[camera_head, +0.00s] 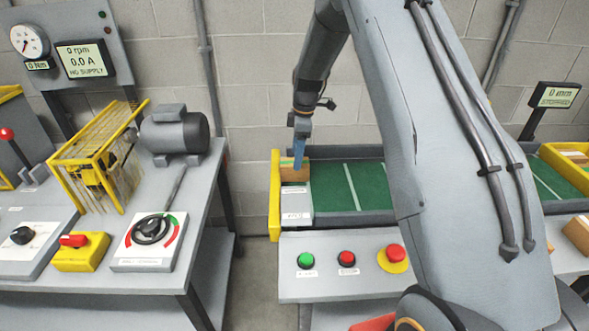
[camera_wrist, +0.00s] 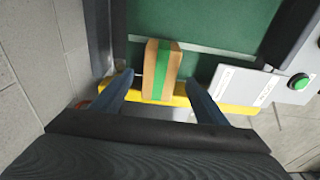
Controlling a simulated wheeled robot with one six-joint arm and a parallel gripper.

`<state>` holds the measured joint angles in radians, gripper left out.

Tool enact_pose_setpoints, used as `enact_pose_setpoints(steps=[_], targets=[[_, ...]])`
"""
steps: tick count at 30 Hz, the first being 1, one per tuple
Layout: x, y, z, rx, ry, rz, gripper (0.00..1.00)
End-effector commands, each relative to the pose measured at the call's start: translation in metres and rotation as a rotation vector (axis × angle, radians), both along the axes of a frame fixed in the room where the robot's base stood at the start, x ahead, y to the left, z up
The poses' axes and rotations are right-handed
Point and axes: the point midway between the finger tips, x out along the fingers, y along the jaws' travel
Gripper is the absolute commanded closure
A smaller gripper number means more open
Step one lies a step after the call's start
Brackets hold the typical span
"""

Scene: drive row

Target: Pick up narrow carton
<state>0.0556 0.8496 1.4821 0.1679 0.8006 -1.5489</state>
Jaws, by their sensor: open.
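The narrow carton (camera_wrist: 151,76) is a small brown box with a green stripe along its top. In the wrist view it lies at the end of the green belt, against the yellow end stop (camera_wrist: 232,108). My gripper (camera_wrist: 160,86) is open, with one blue finger on either side of the carton's near end. In the head view the carton (camera_head: 288,174) is at the belt's left end, partly hidden behind my gripper (camera_head: 299,172), which points down.
The green belt (camera_head: 333,184) runs right behind my arm. A control panel (camera_head: 325,285) with green and red buttons stands in front of it. A bench (camera_head: 196,226) with a motor (camera_head: 174,134) and a yellow cage (camera_head: 97,160) stands left. A grey block wall is close behind.

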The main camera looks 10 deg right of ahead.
Motion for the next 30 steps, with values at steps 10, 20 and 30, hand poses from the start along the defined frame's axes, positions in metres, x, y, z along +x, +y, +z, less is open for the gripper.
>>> enact_pose_setpoints(steps=[10,20,30], targets=[[0.000,0.006,-0.033,-0.001,0.002,-0.001,0.33],[0.002,0.007,-0.055,-0.001,-0.001,-0.002,0.33],[0.002,0.007,-0.055,-0.001,-0.001,-0.002,0.63]])
